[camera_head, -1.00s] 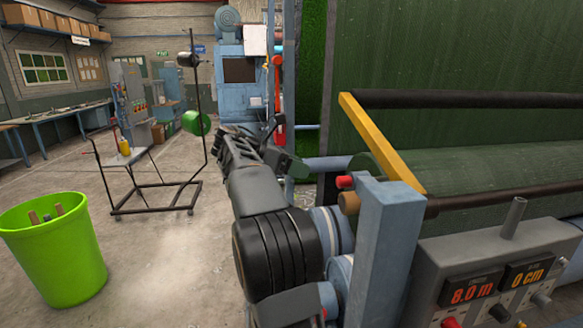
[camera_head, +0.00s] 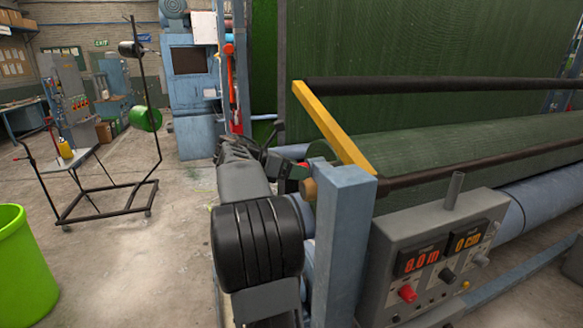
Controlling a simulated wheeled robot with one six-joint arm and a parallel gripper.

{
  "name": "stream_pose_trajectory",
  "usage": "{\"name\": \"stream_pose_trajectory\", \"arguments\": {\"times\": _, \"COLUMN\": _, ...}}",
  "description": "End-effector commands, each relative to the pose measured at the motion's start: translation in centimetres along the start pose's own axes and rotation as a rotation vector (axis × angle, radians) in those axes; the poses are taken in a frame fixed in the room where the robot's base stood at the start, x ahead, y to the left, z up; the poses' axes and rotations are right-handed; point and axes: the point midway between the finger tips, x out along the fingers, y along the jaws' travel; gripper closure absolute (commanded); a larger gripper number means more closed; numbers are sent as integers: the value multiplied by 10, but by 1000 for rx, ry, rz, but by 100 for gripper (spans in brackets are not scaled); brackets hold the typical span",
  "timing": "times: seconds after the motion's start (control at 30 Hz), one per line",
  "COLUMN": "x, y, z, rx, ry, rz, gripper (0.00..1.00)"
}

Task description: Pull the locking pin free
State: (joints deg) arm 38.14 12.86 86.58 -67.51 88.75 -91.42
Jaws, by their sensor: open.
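I cannot make out a locking pin for certain. A tan round knob (camera_head: 308,189) sticks out on the left side of the blue post (camera_head: 345,235), at the near end of the roller frame. A small red part shows just above it, mostly hidden, and I cannot tell what it is. My gripper (camera_head: 232,146) is at the far end of my arm, left of the post and beyond it. It is seen from behind, open, with nothing visible in it. It is apart from the tan knob.
A yellow bar (camera_head: 333,125) slopes down to the post top. A grey control box (camera_head: 440,255) reading 8.0 m and 0 cm stands at right. A green turf sheet (camera_head: 420,40) hangs behind. A wheeled stand (camera_head: 105,190) and green bin (camera_head: 22,268) are left; floor between is clear.

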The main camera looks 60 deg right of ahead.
Motion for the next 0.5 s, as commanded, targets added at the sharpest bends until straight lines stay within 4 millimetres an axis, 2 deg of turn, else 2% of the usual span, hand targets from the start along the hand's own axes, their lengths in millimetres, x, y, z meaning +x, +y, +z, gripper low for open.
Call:
{"name": "stream_pose_trajectory", "arguments": {"times": 0.23, "x": 0, "y": 0, "z": 0, "rx": 0, "ry": 0, "rz": 0, "gripper": 37}}
{"name": "stream_pose_trajectory", "arguments": {"times": 0.5, "x": 0, "y": 0, "z": 0, "rx": 0, "ry": 0, "rz": 0, "gripper": 62}}
